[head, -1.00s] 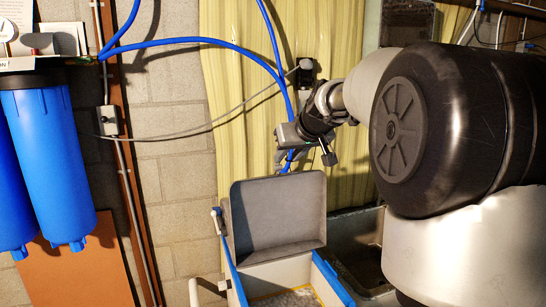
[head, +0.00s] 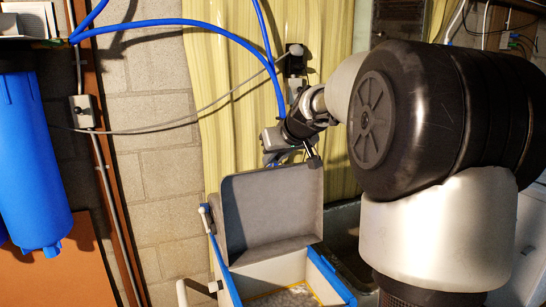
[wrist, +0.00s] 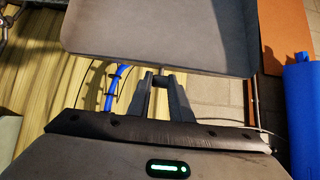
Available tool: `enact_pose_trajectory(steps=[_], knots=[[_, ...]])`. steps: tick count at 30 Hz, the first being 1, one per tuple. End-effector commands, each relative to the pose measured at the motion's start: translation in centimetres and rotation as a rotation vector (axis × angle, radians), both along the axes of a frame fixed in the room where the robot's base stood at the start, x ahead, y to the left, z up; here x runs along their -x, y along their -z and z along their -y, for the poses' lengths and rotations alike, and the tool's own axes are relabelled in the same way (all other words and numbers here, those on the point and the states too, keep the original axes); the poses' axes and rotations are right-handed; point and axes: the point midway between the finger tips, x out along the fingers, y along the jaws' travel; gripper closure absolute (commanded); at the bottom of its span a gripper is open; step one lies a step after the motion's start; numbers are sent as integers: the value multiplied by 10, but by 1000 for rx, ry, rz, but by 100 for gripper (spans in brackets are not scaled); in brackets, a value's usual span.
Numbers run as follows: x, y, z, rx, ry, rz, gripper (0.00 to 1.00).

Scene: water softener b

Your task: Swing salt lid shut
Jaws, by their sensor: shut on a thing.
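The grey salt lid (head: 272,208) stands open and upright at the back of the salt bin (head: 278,273), its hollow inner side facing the head camera. In the wrist view the lid (wrist: 160,35) fills the top middle. My gripper (head: 276,160) is at the lid's top edge, partly hidden behind it in the head view. In the wrist view the two dark fingers of my gripper (wrist: 157,76) reach the lid's near edge with a narrow gap between them. They look shut on that edge, but the contact itself is hard to see.
Blue hoses (head: 180,25) hang along the wall behind my gripper; one also runs beside the fingers in the wrist view (wrist: 112,88). A blue filter housing (head: 32,160) is at the left.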

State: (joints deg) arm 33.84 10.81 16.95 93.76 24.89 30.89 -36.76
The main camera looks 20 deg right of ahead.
Motion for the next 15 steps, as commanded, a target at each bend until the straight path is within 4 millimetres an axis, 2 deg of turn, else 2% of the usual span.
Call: enact_pose_trajectory(steps=[1,5,15], knots=[[-1,-6,0,3,2,12,96],[0,-6,1,4,3,15,96],[28,2,2,6,3,16,96]])
